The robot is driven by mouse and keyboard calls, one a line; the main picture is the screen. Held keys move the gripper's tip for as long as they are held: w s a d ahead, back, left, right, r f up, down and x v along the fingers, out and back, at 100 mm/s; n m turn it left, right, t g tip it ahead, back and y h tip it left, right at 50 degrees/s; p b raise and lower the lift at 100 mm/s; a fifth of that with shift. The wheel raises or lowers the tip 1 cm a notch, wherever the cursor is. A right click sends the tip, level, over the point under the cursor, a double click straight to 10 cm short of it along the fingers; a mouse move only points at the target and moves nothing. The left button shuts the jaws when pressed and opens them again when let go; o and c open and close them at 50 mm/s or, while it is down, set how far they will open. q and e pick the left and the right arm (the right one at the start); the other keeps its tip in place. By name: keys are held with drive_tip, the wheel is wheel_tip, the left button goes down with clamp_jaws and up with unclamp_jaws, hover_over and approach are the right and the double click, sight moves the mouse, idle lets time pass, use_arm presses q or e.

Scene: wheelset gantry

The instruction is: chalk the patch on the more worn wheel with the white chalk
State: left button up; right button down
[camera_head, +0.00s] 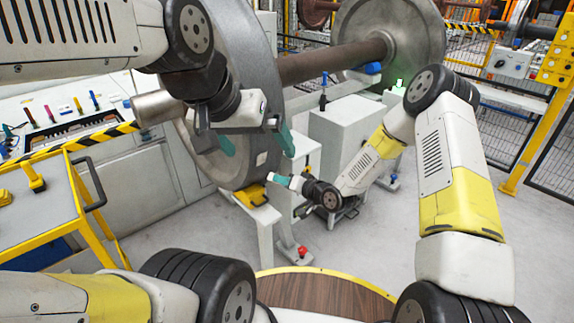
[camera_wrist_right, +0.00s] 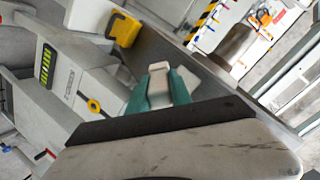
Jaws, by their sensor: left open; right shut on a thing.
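A wheelset stands across the view: the near wheel (camera_head: 262,75) at centre left and the far wheel (camera_head: 420,30) at upper right, joined by a brown axle (camera_head: 325,62). A small light-grey square patch (camera_head: 262,159) shows low on the near wheel. My left gripper (camera_head: 256,143) is open in front of that wheel, its teal fingers spread apart. My right gripper (camera_head: 283,181) is lower, beside the wheel's lower edge. In the right wrist view its teal fingers are shut on a whitish block, the white chalk (camera_wrist_right: 158,84). I cannot tell whether the chalk touches the wheel.
A yellow wheel chock (camera_head: 252,196) sits on the grey stand under the near wheel. A grey cabinet (camera_head: 345,130) stands behind my right gripper. A yellow-framed cart (camera_head: 50,205) is at left, by a bench with several coloured sticks. Open floor (camera_head: 400,240) lies at lower middle.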

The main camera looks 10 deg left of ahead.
drive_tip(key=shift+s+d+f, duration=0.1)
drive_tip(key=shift+s+d, duration=0.15)
drive_tip(key=shift+s+d+f, duration=0.2)
drive_tip(key=shift+s+d, duration=0.25)
drive_tip(key=shift+d, duration=0.15)
drive_tip(key=shift+s+d+f, duration=0.2)
drive_tip(key=shift+s+d, duration=0.2)
drive_tip(key=shift+d, duration=0.15)
drive_tip(key=shift+w+a+r+t+y, duration=0.15)
drive_tip(key=shift+w+a+t+y, duration=0.35)
drive_tip(key=shift+w+a, duration=0.9)
drive_tip(key=shift+w+a+r+t+y, duration=0.1)
drive_tip(key=shift+w+a+t+y, duration=0.35)
drive_tip(key=shift+w+a, duration=0.9)
drive_tip(key=shift+w+a+r, duration=0.15)
drive_tip(key=shift+w+a, duration=0.25)
drive_tip(key=shift+w, duration=0.1)
